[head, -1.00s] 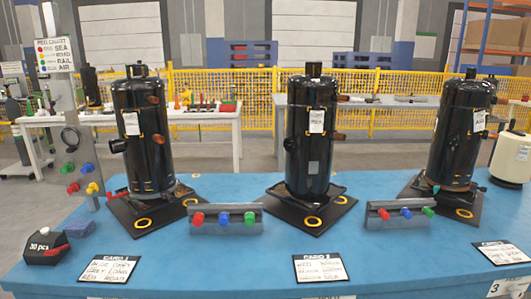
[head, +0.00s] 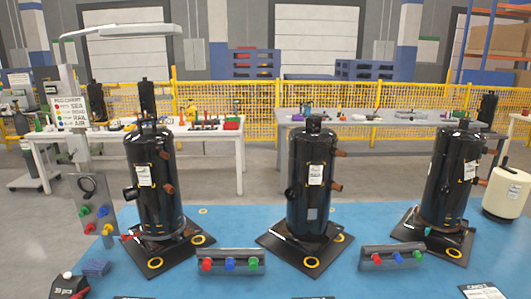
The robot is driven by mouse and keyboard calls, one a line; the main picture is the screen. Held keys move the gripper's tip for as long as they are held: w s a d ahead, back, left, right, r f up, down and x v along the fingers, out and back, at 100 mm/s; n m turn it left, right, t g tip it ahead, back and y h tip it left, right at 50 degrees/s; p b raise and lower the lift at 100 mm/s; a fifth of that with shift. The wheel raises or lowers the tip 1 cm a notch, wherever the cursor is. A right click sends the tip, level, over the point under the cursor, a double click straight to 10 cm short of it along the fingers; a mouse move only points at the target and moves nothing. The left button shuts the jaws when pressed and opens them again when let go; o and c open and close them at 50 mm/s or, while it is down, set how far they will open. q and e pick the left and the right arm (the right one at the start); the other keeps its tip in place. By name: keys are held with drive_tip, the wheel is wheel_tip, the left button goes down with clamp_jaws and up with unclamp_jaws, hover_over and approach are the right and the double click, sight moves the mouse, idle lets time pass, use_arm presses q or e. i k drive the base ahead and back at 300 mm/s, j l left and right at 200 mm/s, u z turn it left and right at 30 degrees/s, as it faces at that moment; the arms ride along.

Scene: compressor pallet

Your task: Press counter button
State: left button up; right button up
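The counter (head: 68,287) is a small black box with red on it, at the lower left corner of the blue table in the head view. A small pale button (head: 67,275) shows on its top. White lettering ending in "pcs" is on its front; the number is too small to read surely. Neither of my grippers is in view.
Three black compressors (head: 155,190) (head: 312,180) (head: 450,180) stand on black plates on the blue table (head: 225,215). Holders with coloured caps (head: 228,262) (head: 391,257) sit in front. A sign post (head: 80,150) stands at the left.

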sight(67, 275)
drive_tip(key=u, duration=1.4)
